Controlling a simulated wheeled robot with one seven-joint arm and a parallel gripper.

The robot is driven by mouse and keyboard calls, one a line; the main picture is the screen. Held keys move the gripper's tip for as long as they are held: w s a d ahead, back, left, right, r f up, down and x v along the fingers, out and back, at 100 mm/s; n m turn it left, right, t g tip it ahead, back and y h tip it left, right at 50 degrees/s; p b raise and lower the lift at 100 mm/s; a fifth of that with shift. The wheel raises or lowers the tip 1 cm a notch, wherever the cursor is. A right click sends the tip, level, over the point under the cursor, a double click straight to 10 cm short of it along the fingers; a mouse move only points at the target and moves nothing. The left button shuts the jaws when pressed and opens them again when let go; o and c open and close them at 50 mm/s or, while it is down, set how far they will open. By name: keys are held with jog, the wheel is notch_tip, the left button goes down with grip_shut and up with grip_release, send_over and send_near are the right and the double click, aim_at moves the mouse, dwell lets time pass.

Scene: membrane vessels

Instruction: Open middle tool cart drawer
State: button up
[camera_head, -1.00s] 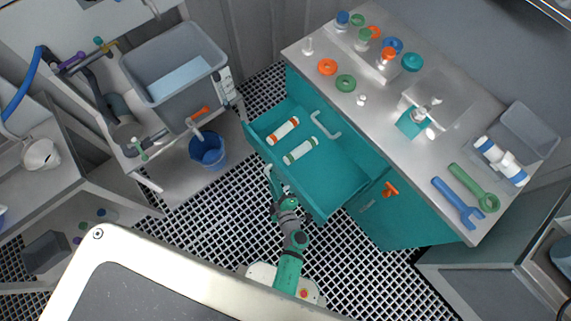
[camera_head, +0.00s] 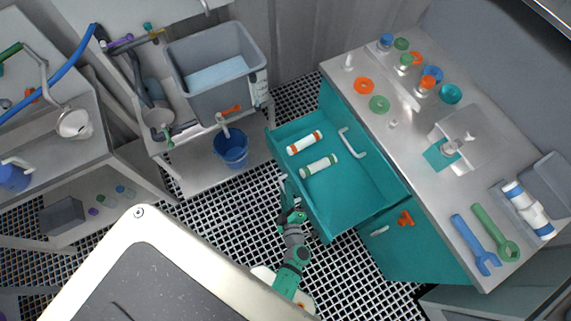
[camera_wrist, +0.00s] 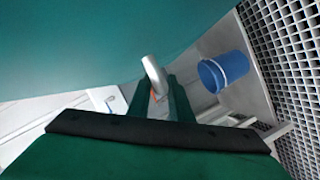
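The teal cart's middle drawer (camera_head: 345,205) is pulled far out and shows its inside in the head view. An orange-capped white tube (camera_head: 304,142) and a green-capped one (camera_head: 319,166) lie in it. The closed drawer above it carries a pale handle (camera_head: 352,142). My gripper (camera_head: 284,186) is at the outer face of the open drawer. In the wrist view, the pale curved handle (camera_wrist: 155,74) of that drawer lies between my green fingers (camera_wrist: 163,103), which look closed around it. The exact contact is partly hidden.
A blue bucket (camera_head: 231,148) stands left of the drawer, below a grey basin (camera_head: 215,75). The cart top (camera_head: 405,130) holds caps, bottles and wrenches. Dark grid floor (camera_head: 210,210) is clear left of my arm.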

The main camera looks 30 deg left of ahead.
jog(key=v, duration=1)
jog(key=shift+s+d, duration=0.25)
jog(key=shift+r, duration=0.1)
jog(key=s+d+r+m+t+h, duration=0.1)
jog(key=s+d+r+m+h, duration=0.2)
jog(key=r+m, duration=0.3)
jog(key=s+d+r+m+t+h, duration=0.1)
jog(key=s+d+r+m+h, duration=0.2)
jog(key=r+m, duration=0.4)
jog(key=s+d+r+m+t+h, duration=0.1)
jog(key=s+d+r+m+h, duration=0.2)
jog(key=r, duration=1.1)
jog(key=d+m+h, duration=0.1)
jog(key=d+m, duration=0.2)
jog(key=m, duration=0.1)
jog(key=shift+t, duration=0.4)
jog(key=shift+w, duration=0.15)
